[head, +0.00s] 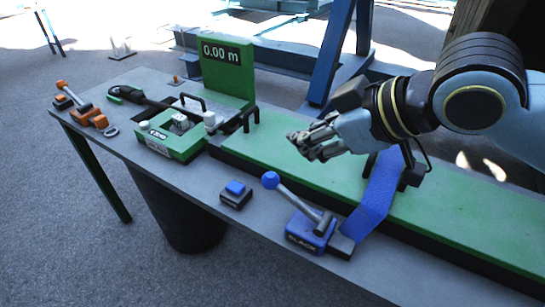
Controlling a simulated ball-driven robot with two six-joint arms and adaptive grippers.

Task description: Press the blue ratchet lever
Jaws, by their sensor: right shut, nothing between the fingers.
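The blue ratchet lever (292,199) has a grey shaft with a blue ball knob at its upper left end. It rises tilted from a blue block (311,232) with white lettering at the table's front edge. A blue strap (377,196) runs from beside the block up over the green bed. My right gripper (294,139) comes in from the right and is shut and empty. In the picture it is above and slightly right of the knob, apart from it. My left gripper is not in view.
A small box with a blue button (235,192) sits left of the lever. A green device (171,136) and a green display (226,67) reading "0.00 m" stand further back on the grey table (203,180). An orange-handled tool (78,105) lies at the far left.

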